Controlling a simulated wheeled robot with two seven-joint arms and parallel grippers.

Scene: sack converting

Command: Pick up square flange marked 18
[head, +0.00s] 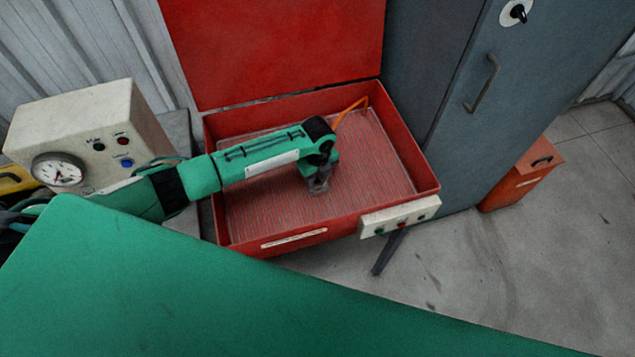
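No square flange and no marking 18 can be made out in the head view. My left gripper (318,185) points down inside the open red basin (432,187), over its striped grey and red floor. The gripper is small and dark, and its wrist covers part of it. I cannot tell whether its fingers are apart or hold anything, or whether they touch the floor. The wrist and forearm hide some of the basin floor behind them. My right gripper is not in view.
The basin's red lid (280,50) stands raised behind it. An orange hose (350,109) rises at the back. A white control box (400,216) is on the front right. A cream gauge box (85,130) stands left, a grey cabinet (520,90) right, with an orange bin (519,179) beside it.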

